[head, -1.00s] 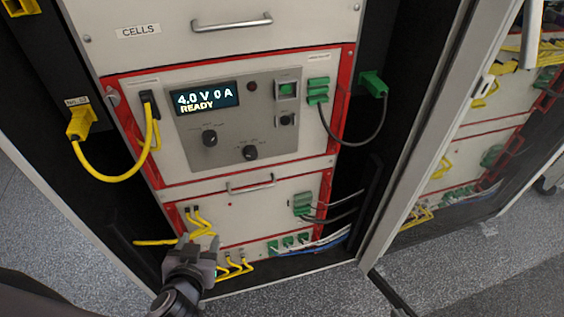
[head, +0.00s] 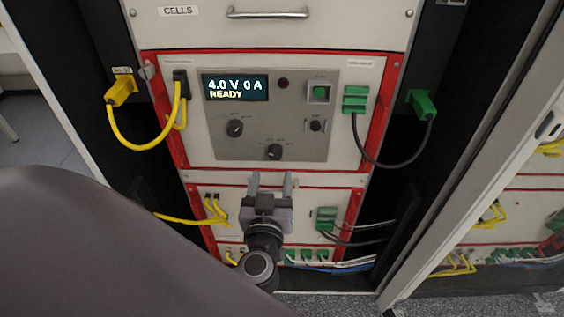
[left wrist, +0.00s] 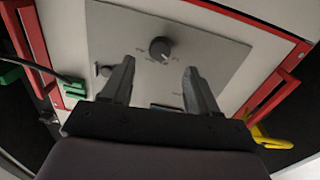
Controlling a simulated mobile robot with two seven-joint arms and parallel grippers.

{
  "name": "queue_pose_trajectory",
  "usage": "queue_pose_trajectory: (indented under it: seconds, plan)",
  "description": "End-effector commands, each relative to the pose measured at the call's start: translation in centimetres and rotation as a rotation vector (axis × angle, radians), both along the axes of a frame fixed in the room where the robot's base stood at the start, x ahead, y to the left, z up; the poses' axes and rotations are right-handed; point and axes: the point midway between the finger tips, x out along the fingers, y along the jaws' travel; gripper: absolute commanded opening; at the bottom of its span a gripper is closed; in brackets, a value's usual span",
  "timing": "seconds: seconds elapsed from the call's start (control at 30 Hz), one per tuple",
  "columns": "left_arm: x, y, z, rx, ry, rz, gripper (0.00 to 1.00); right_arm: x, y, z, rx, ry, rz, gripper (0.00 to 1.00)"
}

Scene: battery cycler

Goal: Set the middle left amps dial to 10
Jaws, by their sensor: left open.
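The grey control panel (head: 220,148) carries a display (head: 235,88) reading "4.0 V 0 A READY". The left black dial (head: 234,128) sits below the display, and a second black dial (head: 274,152) is lower and to its right. Their scale marks are too small to read. My left gripper (head: 271,181) is open and empty below the panel, its fingers pointing up toward it. In the left wrist view the open fingers (left wrist: 158,68) show with one dial (left wrist: 160,48) beyond them. The left dial is not clear there. My right gripper is out of view.
A green button (head: 320,93) and a smaller black knob (head: 315,126) are on the panel's right. A yellow cable (head: 140,147) loops at left and a black cable (head: 375,164) at right. Below are more cables. A metal door frame (head: 470,165) stands at right.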

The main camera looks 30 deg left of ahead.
Motion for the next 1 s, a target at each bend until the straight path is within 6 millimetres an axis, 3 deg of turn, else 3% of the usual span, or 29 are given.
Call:
queue_pose_trajectory:
  seconds: [0.4,0.77,0.93,1.0]
  plan:
    - [4.8,2.7,0.2,0.002,0.001,0.000,0.60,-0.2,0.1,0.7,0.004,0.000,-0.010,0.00]
    - [5.3,2.9,0.0,0.000,0.002,0.000,0.60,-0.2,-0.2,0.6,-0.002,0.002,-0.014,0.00]
    - [5.3,2.9,0.0,0.000,0.002,0.000,0.07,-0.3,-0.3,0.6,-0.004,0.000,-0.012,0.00]
    - [5.3,2.9,0.0,0.000,0.002,0.000,0.04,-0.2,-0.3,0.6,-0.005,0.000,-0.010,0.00]
